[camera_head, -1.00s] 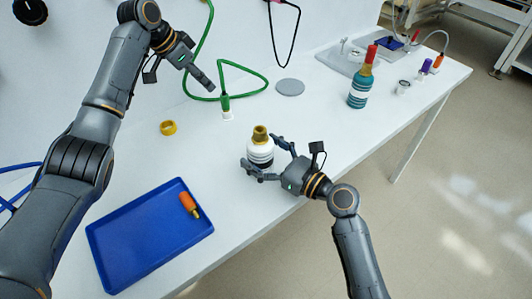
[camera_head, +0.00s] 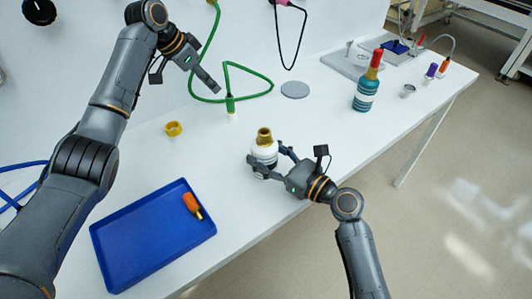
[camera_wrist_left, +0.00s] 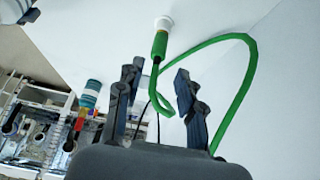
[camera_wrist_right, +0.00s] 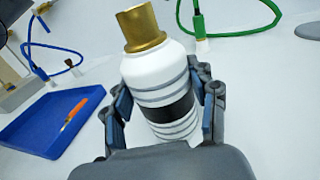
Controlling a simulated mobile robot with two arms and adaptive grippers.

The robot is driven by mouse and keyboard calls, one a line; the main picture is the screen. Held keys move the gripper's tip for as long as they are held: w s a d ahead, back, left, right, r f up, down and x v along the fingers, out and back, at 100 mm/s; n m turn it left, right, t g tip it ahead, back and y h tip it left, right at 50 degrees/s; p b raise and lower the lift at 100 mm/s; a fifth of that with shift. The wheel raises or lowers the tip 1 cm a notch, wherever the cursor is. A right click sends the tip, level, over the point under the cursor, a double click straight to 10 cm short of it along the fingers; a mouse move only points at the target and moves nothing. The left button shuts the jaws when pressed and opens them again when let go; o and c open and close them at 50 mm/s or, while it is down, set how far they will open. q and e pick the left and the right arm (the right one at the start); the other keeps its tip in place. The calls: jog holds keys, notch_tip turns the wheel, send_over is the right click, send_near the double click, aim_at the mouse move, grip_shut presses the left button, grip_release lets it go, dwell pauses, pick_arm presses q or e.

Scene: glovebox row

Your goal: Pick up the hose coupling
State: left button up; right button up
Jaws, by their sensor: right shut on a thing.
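A green hose (camera_head: 262,76) loops over the white table and ends in a green coupling with a white tip (camera_head: 231,107). The coupling also shows beyond the fingers in the left wrist view (camera_wrist_left: 160,40). My left gripper (camera_head: 212,86) is open and empty, above and behind the coupling and apart from it. My right gripper (camera_head: 267,158) is shut on a white bottle with a gold cap (camera_head: 264,147). The bottle has grey and black bands and sits between the fingers in the right wrist view (camera_wrist_right: 157,75). Whether it touches the table is hard to tell.
A blue tray (camera_head: 130,245) holds an orange-handled tool (camera_head: 193,204). A teal bottle with a red top (camera_head: 367,92) stands further right. A blue hose (camera_head: 18,190) is at the left.

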dwell(0.3)
pick_arm(q)
jog(key=shift+o, duration=1.4)
jog(key=n+t+y, duration=0.1)
jog(key=n+y, duration=0.4)
jog(key=n, duration=0.7)
send_near(230, 99)
jog(key=shift+n, duration=0.3)
jog(key=x, duration=0.6)
jog(key=shift+a+f, duration=0.25)
jog(key=shift+x, duration=2.85)
jog(key=shift+w+d+r, duration=0.1)
jog(key=shift+w+d, duration=0.05)
jog(key=shift+d, duration=0.05)
grip_shut()
